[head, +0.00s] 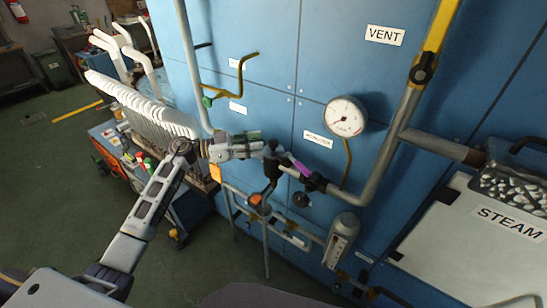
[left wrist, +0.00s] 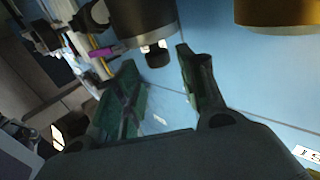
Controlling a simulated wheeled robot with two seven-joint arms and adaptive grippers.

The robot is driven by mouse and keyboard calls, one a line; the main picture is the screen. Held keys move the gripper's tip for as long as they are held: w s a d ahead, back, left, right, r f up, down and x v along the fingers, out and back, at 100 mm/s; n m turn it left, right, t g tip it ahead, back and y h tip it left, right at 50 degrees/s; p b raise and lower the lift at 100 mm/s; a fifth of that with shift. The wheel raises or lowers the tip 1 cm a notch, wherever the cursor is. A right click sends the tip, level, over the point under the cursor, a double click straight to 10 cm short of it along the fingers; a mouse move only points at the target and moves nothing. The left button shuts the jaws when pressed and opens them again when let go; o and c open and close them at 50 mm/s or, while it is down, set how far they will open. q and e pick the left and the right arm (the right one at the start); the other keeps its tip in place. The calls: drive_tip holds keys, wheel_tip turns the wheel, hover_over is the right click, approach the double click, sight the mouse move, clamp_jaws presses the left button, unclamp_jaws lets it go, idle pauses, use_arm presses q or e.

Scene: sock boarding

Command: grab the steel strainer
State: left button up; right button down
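My left gripper (head: 258,146) reaches from the left to the pipework in front of the blue panel. In the left wrist view the left gripper (left wrist: 165,85) has its two fingers wide apart with nothing between them. A dark cylinder with a bright metal lower end (left wrist: 148,28) is just beyond the fingertips. In the head view a dark pipe fitting (head: 271,166) sits right by the fingertips. I cannot tell for sure whether this fitting is the steel strainer; the gripper partly hides it. My right gripper is not in view.
A purple-handled valve (head: 302,168), a pressure gauge (head: 345,117) and a bent pipe (head: 385,150) are to the right. An orange-topped valve (head: 256,199) is below. A rack of white socks (head: 140,105) and a tool cart (head: 120,150) are at left. A brass cylinder (left wrist: 278,12) is near the gripper.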

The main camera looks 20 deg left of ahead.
sight(274, 141)
use_arm(q)
drive_tip(key=shift+w+d, duration=0.2)
drive_tip(key=shift+d, duration=0.25)
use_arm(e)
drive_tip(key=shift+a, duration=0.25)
use_arm(q)
drive_tip(key=shift+p+x, duration=0.4)
drive_tip(key=shift+x, duration=1.4)
drive_tip(key=shift+w+d+r, duration=0.1)
drive_tip(key=shift+w+d, duration=0.15)
drive_tip(key=shift+d, duration=0.5)
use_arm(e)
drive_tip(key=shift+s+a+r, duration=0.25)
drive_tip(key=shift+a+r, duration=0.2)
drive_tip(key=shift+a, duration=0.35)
